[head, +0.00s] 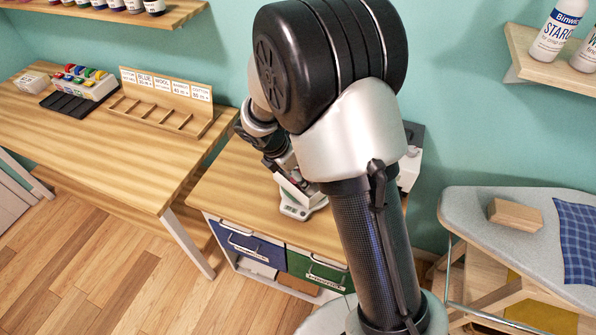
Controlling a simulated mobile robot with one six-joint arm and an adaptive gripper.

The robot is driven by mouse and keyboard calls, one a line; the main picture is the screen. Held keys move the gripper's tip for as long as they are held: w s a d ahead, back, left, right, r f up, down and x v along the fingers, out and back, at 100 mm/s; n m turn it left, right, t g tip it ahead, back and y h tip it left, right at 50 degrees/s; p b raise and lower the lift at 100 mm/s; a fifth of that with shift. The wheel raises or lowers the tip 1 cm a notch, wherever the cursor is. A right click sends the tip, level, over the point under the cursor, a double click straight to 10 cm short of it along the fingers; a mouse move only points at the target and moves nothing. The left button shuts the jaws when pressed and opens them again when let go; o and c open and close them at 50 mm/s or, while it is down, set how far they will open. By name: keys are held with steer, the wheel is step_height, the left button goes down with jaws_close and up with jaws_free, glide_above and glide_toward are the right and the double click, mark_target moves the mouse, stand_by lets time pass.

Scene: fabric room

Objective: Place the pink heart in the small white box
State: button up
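I cannot make out a pink heart; my arm hides part of the table. A small white box (32,82) with dark lettering stands at the far left of the long wooden table, well away from my gripper.
The long table (130,150) also bears a dark tray (68,105), a box of colourful items (86,82) and a wooden rack with labels (160,112). The drawer table (228,185) has blue and green drawers. An ironing board (470,210) with a wooden block (516,215) stands right.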

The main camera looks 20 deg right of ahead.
steer(key=s+r+m+y+p, duration=0.1)
steer(key=s+r+m+p, duration=0.4)
steer(key=r, duration=1.2)
steer(key=s+r+m+t+y+b, duration=0.1)
steer(key=s+r+m, duration=0.3)
steer(key=s+m, duration=0.5)
steer(key=s+d+r+m+t+y+b, duration=0.1)
steer(key=s+r+m, duration=0.3)
steer(key=s+m, duration=0.5)
steer(key=s+y, duration=0.1)
steer(key=s, duration=0.3)
steer(key=shift+s+m, duration=0.15)
steer(key=shift+m, duration=0.25)
